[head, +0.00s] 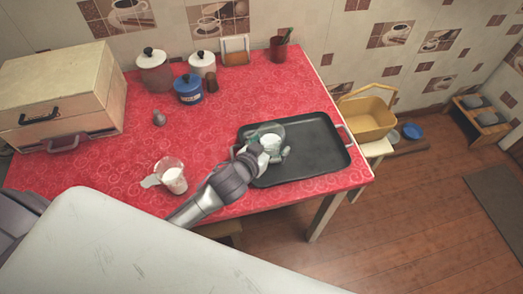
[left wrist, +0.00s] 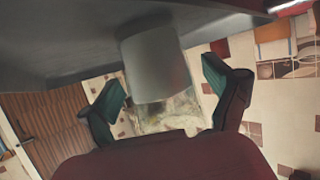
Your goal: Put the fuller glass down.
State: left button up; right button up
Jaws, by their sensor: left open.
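A glass with white contents (head: 271,139) stands on the dark tray (head: 318,150), near its left end. In the left wrist view the glass (left wrist: 157,68) is between my fingers, pale and opaque for much of its height. My left gripper (head: 266,153) is open around it; the wrist view shows a finger on each side (left wrist: 165,100), apparently with gaps. A second glass with white contents (head: 173,180) stands on the red counter, left of my left forearm. I cannot tell for certain which glass is fuller. My right gripper is out of view.
On the red counter (head: 225,125) stand a wooden box (head: 65,85), lidded canisters (head: 188,90), a small grey item (head: 159,118) and a red cup (head: 279,50). A yellow basket (head: 368,118) is beyond the right edge. The tray's right part is clear.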

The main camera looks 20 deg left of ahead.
pick_arm(q)
jog(key=v, duration=1.1)
jog(key=shift+s+r, duration=0.1)
jog(key=shift+s, duration=0.2)
